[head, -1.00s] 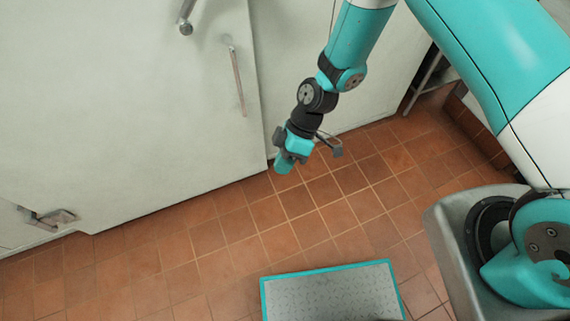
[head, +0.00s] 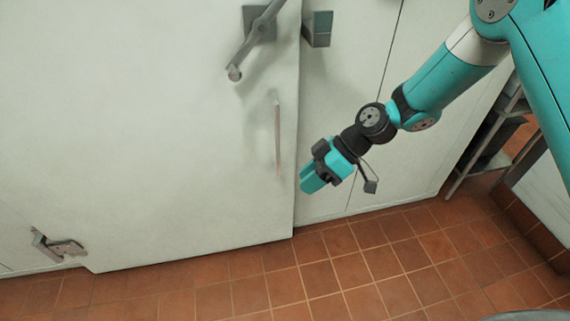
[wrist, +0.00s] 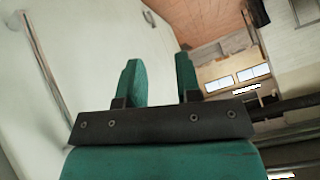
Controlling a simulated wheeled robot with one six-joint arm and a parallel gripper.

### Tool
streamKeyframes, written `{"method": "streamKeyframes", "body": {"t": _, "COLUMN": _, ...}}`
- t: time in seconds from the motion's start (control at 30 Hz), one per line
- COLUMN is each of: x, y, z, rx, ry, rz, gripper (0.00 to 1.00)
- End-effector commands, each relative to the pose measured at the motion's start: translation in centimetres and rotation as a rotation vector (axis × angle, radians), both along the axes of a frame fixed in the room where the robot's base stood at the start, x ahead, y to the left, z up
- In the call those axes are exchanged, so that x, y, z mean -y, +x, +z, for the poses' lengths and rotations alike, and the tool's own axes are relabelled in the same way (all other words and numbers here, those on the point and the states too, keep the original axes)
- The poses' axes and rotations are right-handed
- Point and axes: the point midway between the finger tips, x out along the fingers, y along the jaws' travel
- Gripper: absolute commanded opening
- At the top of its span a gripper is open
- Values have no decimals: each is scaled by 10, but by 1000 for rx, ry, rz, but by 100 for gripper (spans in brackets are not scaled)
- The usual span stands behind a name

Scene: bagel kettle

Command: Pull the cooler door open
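The cooler door (head: 150,130) is a large pale panel at the left of the head view. It looks shut, its right edge next to the wall panel. A thin vertical bar handle (head: 278,140) sits near that edge, with a grey lever latch (head: 246,48) above it. My gripper (head: 308,181) is just right of and below the bar, apart from it, pointing left and down. In the wrist view its two teal fingers (wrist: 158,80) stand apart with nothing between them. The bar handle (wrist: 45,58) shows left of the fingers there.
A metal hinge (head: 58,246) is at the door's lower left. A grey catch block (head: 317,30) is on the wall right of the latch. A metal shelf rack (head: 490,140) stands at the right. The tiled floor (head: 330,280) before the door is clear.

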Motion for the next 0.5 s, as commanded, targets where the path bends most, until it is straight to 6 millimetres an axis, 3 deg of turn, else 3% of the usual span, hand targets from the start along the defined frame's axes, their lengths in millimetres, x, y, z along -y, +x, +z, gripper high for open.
{"method": "streamKeyframes", "body": {"t": 0.03, "x": -5, "y": 6, "z": -33, "rx": 42, "ry": 68, "rz": -40, "gripper": 32}}
{"method": "streamKeyframes", "body": {"t": 0.27, "x": -18, "y": 38, "z": -61, "rx": 240, "ry": 362, "rz": -260, "gripper": 32}}
{"method": "streamKeyframes", "body": {"t": 0.5, "x": 1, "y": 75, "z": -80, "rx": 419, "ry": 587, "rz": -559, "gripper": 32}}
